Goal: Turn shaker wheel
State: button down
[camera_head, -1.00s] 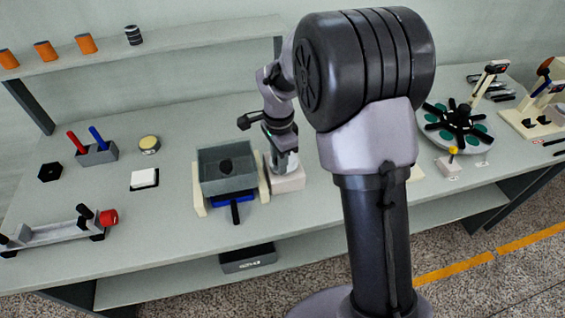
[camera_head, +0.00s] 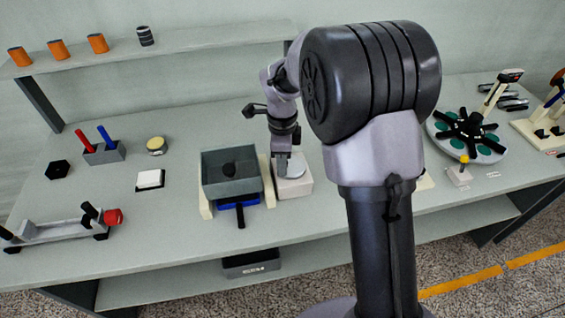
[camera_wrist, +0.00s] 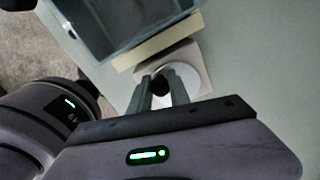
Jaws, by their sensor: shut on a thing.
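The shaker wheel is a pale round disc (camera_head: 297,168) on top of a whitish block (camera_head: 297,187), right beside the shaker's grey tray (camera_head: 231,186). The wheel also shows in the wrist view (camera_wrist: 184,82), with a small black knob (camera_wrist: 160,85) near its edge. My gripper (camera_head: 281,172) points down at the left part of the wheel. In the wrist view my gripper (camera_wrist: 161,90) has its two fingers on either side of the black knob, shut on it. The fingers hide part of the wheel.
The grey tray holds a dark lump (camera_head: 229,169) and stands between cream side rails, over a blue part with a black handle (camera_head: 240,215). A white pad (camera_head: 150,180) and a rack with red and blue handles (camera_head: 104,153) are further left. A round carousel (camera_head: 467,137) is at right.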

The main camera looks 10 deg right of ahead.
dwell(0.3)
jog(key=c, duration=1.2)
grip_release()
jog(key=shift+r, duration=0.1)
notch_tip(320, 180, up, 17)
jog(key=p, duration=0.6)
jog(key=shift+r, duration=0.15)
jog(key=s+a+n+t+y+b, duration=0.1)
jog(key=s+n+t+b, duration=0.3)
jog(key=s+n, duration=1.2)
jog(key=s+t+y, duration=0.1)
jog(key=s, duration=0.8)
jog(key=shift+s+a+r+n+t, duration=0.15)
jog(key=shift+s+r+n+t, duration=0.15)
jog(key=shift+r+t, duration=0.1)
